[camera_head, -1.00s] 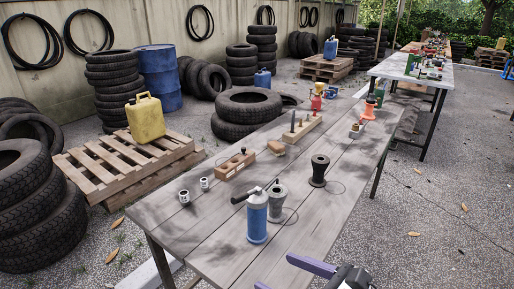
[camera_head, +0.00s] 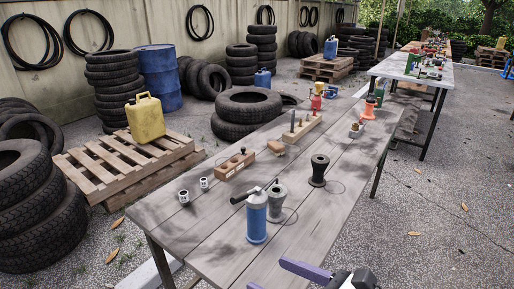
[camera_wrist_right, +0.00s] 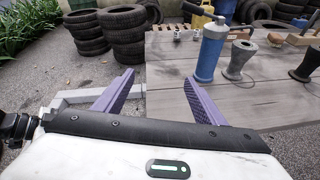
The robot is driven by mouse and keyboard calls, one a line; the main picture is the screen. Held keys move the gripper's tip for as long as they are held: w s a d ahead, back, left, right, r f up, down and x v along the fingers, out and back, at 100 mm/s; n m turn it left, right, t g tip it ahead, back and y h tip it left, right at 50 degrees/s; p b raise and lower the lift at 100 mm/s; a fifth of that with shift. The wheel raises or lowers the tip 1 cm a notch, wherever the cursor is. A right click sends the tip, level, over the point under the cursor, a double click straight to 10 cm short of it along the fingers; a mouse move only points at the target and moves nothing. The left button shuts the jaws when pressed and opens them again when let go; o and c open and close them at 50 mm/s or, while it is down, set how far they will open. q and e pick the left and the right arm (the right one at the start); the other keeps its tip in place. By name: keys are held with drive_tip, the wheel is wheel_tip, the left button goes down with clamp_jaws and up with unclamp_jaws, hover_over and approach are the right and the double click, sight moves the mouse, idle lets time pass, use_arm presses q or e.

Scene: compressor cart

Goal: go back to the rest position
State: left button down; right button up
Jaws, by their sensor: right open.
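My right gripper (camera_wrist_right: 160,98) is open, with its two purple fingers apart and nothing between them. In the head view it shows at the bottom edge, near the front edge of the grey plank table (camera_head: 185,235). A blue cylinder with a dark handle (camera_head: 257,222) stands upright on the table; it also shows in the right wrist view (camera_wrist_right: 209,55), beyond and right of the fingers. A grey spool-shaped piece (camera_head: 276,202) stands beside it, and a dark one (camera_head: 319,172) stands farther back. My left gripper is not in view.
Two small metal fittings (camera_head: 184,197) and a wooden block with holes (camera_head: 236,166) are on the table. A pallet (camera_head: 90,170) with a yellow jerrycan (camera_head: 146,118) and tyre stacks (camera_head: 40,225) stand at left. The paved ground (camera_head: 440,220) at right is open.

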drive_tip(key=s+d+f+m+t+h, duration=0.1)
drive_tip(key=d+f+m+t+h, duration=0.4)
drive_tip(key=m, duration=1)
drive_tip(key=d+f+m+t+h, duration=0.1)
drive_tip(key=d+f+m+h, duration=0.35)
drive_tip(key=m, duration=1.15)
drive_tip(key=s+d+f+m+g+y, duration=0.1)
drive_tip(key=s+d+f+m+g, duration=0.2)
drive_tip(key=s+f+m+g, duration=0.3)
drive_tip(key=s+f+m, duration=0.4)
drive_tip(key=s+f, duration=0.3)
drive_tip(key=f, duration=0.3)
drive_tip(key=shift+s+f+m+g, duration=0.3)
drive_tip(key=shift+f+m+g, duration=0.05)
drive_tip(key=shift+m+g, duration=0.05)
